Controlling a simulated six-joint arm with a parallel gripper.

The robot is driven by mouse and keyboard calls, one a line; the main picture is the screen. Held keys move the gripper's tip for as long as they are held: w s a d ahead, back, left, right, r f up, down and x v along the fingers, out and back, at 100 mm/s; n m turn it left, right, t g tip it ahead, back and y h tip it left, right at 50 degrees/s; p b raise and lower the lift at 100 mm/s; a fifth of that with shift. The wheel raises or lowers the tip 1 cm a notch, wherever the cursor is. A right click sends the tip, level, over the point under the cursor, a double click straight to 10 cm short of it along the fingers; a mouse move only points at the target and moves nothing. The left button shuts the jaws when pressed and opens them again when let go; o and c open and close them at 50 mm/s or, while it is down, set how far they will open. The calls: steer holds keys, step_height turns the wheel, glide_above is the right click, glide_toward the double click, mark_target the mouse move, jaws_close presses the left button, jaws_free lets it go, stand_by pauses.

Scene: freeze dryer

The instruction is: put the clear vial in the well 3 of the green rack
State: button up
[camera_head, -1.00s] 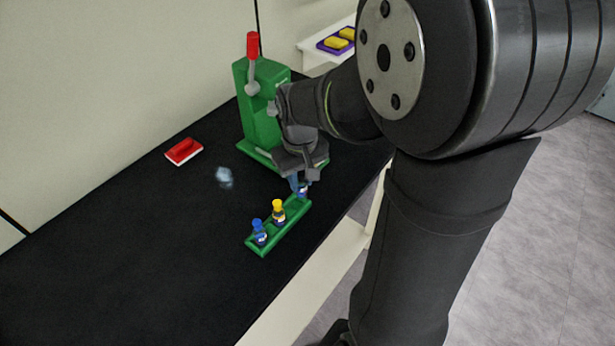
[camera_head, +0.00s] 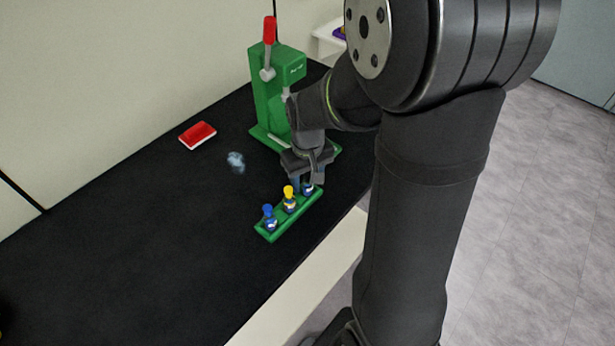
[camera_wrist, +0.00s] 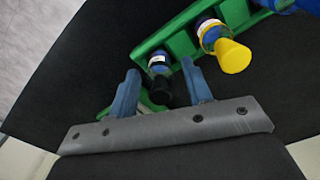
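The green rack (camera_head: 272,234) stands on the black table, also seen in the wrist view (camera_wrist: 180,43). It holds a blue-capped vial (camera_head: 269,219) at its near end and a yellow-capped vial (camera_head: 289,201) in the middle. A vial with a white label and dark top (camera_wrist: 158,62) stands at its far end; whether it is the clear vial I cannot tell. My gripper (camera_head: 307,184) is over that end. In the wrist view my gripper (camera_wrist: 161,72) has its blue fingers apart, on either side of this vial with gaps showing. Well numbers are not readable.
A small clear object (camera_head: 236,160) lies on the table left of the rack, its shape unclear. A red and white block (camera_head: 197,135) lies farther back. A green press with a red handle (camera_head: 268,95) stands close behind my gripper. The table's left front is bare.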

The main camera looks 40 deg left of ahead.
step_height(320, 180, up, 12)
steer(key=shift+r, duration=0.15)
stand_by(0.6)
step_height(320, 180, down, 13)
steer(key=shift+r, duration=1.7)
